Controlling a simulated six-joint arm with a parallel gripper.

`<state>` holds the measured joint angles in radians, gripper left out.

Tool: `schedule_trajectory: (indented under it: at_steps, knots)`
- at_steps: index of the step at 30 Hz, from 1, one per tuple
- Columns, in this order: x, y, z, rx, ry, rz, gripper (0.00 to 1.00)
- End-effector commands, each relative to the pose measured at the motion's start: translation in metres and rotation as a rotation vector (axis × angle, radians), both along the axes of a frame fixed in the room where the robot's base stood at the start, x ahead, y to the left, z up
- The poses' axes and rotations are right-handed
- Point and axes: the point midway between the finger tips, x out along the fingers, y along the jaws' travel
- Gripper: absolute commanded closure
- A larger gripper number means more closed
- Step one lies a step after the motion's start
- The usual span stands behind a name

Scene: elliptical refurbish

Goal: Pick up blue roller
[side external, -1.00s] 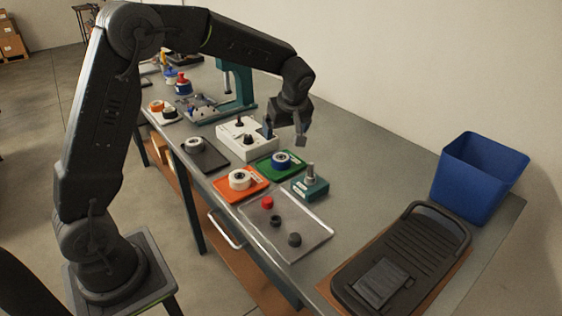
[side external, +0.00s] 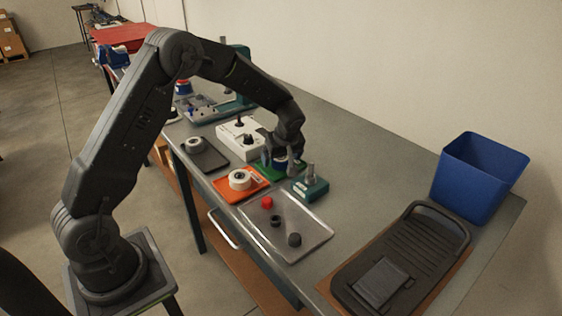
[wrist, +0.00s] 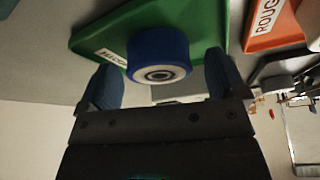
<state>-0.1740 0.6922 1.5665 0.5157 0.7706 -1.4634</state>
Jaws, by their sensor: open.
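The blue roller (wrist: 158,56) has a white face with a dark hub and sits on the green tray (wrist: 205,18). In the side view the roller (side external: 280,163) is partly hidden by my gripper (side external: 280,156), which is down at the green tray (side external: 262,172). In the wrist view my gripper (wrist: 165,82) is open, with one blue-grey finger on each side of the roller's near part. The roller is between the fingers or just beyond their tips; I see a gap on both sides.
An orange tray (side external: 221,187) with a white roller (side external: 240,180) lies nearby. A teal block with a metal post (side external: 311,186) stands close on the right. A white control box (side external: 226,141) is behind. A metal tray (side external: 310,224) with small parts lies in front.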

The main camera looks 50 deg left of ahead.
Motion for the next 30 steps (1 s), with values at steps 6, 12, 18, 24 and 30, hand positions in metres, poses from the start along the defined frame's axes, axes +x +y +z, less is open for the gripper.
schedule_trajectory:
  at_steps: [6, 12, 18, 24, 30]
  knots:
    - [0.0004, 0.0006, -0.0011, 0.001, -0.001, 0.0, 0.1]
    - [0.0004, 0.0005, -0.0009, 0.0, -0.001, 0.0, 0.27]
    - [0.0003, 0.0004, -0.0009, 0.0, -0.001, 0.0, 0.46]
    - [0.0003, 0.0004, -0.0008, 0.0, -0.001, 0.0, 0.65]
    - [0.0005, 0.0004, -0.0003, 0.0, -0.002, 0.0, 0.66]
